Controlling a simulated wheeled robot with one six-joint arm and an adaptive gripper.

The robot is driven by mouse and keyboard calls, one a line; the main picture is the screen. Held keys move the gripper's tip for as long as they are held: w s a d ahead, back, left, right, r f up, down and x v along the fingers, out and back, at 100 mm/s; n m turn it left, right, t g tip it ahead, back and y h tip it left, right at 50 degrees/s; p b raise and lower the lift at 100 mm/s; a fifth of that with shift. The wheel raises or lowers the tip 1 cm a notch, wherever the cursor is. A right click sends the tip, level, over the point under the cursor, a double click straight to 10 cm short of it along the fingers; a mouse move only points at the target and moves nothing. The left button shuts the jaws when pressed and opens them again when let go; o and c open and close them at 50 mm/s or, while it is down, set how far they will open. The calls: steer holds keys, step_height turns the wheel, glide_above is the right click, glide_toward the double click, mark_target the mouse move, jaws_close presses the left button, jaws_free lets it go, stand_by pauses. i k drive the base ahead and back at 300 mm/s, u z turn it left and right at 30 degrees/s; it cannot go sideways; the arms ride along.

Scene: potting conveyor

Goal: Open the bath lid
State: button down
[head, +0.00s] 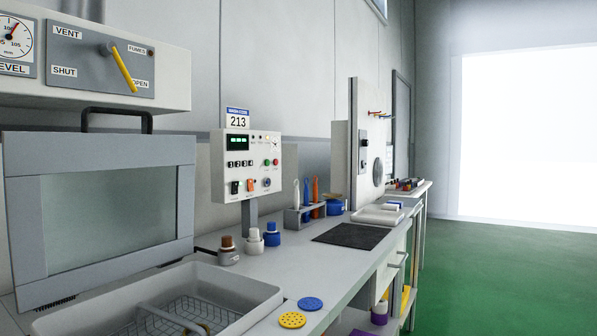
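A grey-framed panel with a clear pane (110,218) stands nearly upright at the left, with a black bar handle (118,112) on its top edge. It looks like the bath lid, but I cannot tell for sure, nor whether it is latched. A pale open basin (265,296) with a wire basket inside lies in front of it at the bottom. The basin's near part is cut off by the picture edge. My gripper is not in view.
A vent panel with a yellow lever (124,69) hangs above the lid. Several bottles, a control box (250,167), a tube rack (303,215) and a black mat (350,235) stand along the bench. Yellow (292,320) and blue (310,304) discs lie beside the basin. Green floor is free at right.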

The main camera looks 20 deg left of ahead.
mark_target(26, 155)
steer(key=z, duration=0.7)
steer(key=i, duration=2.2)
steer(key=u, duration=3)
